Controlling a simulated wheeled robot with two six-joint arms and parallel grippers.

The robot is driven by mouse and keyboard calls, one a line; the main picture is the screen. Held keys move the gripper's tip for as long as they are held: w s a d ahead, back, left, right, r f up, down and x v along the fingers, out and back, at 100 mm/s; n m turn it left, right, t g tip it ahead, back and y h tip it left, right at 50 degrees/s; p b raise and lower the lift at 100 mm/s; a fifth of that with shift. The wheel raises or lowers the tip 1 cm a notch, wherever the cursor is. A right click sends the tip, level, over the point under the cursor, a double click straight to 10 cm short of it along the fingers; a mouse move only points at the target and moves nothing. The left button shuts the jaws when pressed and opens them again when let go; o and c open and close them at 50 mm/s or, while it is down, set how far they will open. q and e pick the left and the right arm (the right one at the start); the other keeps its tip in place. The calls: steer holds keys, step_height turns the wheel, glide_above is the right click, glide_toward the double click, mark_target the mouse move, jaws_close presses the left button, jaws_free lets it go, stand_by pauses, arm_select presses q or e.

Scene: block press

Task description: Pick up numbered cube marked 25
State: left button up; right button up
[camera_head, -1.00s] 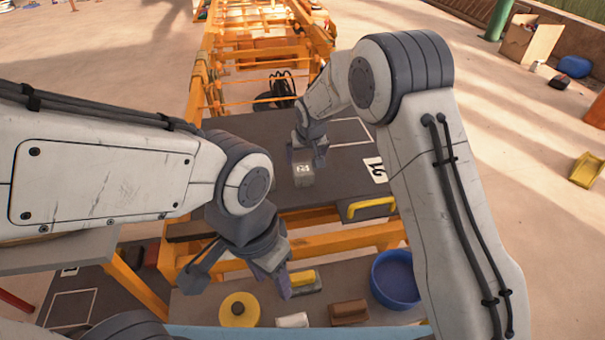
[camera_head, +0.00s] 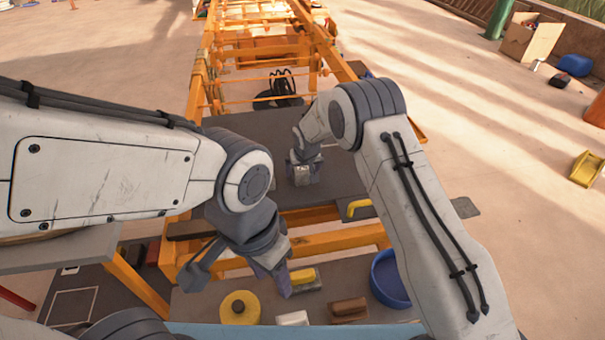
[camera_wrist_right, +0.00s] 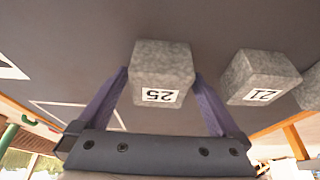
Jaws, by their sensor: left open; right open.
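The grey stone-like cube marked 25 (camera_wrist_right: 161,75) sits on the dark table in the right wrist view, its label upside down. My right gripper (camera_wrist_right: 160,82) is open, with one purple finger on each side of it; I cannot tell whether they touch it. In the head view a grey cube (camera_head: 301,176) shows at the right gripper (camera_head: 303,168), its label too small to read. Another cube, marked 21 (camera_wrist_right: 259,78), stands to the right in the wrist view. My left gripper (camera_head: 238,275) is open and empty in the head view, above the lower shelf.
Part of a third cube (camera_wrist_right: 310,88) shows at the wrist view's right edge. The lower shelf holds a yellow disc (camera_head: 239,308), a yellow-handled block (camera_head: 304,278), a brown block (camera_head: 349,309) and a blue bowl (camera_head: 388,279). A yellow handle (camera_head: 357,208) is at the table's front edge.

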jaws_close()
steer(key=shift+r, duration=0.1)
steer(key=shift+r, duration=0.1)
